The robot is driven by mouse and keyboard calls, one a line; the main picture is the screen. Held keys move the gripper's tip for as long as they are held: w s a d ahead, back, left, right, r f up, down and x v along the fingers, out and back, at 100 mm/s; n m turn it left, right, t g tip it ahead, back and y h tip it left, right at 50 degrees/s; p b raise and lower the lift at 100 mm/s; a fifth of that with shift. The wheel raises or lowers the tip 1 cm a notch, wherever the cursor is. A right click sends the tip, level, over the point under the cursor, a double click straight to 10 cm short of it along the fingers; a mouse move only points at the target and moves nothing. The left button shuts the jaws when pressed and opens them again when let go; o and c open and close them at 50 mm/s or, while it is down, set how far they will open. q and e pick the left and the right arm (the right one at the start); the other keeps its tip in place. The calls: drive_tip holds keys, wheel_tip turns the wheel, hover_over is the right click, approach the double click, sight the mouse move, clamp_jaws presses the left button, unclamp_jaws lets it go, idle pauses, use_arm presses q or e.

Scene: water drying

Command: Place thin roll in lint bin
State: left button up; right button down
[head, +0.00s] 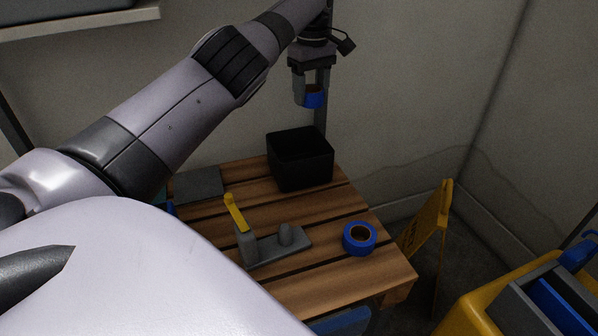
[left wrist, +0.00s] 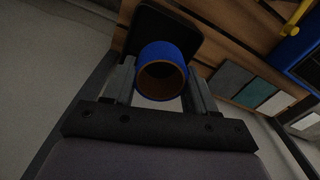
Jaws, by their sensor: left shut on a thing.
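My left gripper (head: 312,92) is shut on a thin roll (head: 314,100), blue outside with a brown core. It holds the roll in the air above the black lint bin (head: 304,174), apart from it. In the left wrist view the roll (left wrist: 162,53) sits between the two fingers (left wrist: 160,85), its open core facing the camera, and the dark bin (left wrist: 145,20) is behind it. The bin stands upright at the back of the wooden table; its inside is too dark to make out. My right gripper is not in view.
A second blue roll (head: 359,238) lies on the slatted table (head: 345,205). A dark flat panel (head: 198,184) lies left of the bin. A yellow floor sign (head: 430,222) and yellow cart (head: 490,310) are at right.

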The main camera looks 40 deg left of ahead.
sight(302, 166)
use_arm(q)
drive_tip(key=shift+s+a+f, duration=0.1)
drive_tip(key=shift+a+f, duration=0.1)
drive_tip(key=shift+f, duration=0.05)
drive_tip(key=shift+a+f+n, duration=0.1)
drive_tip(key=shift+n, duration=0.2)
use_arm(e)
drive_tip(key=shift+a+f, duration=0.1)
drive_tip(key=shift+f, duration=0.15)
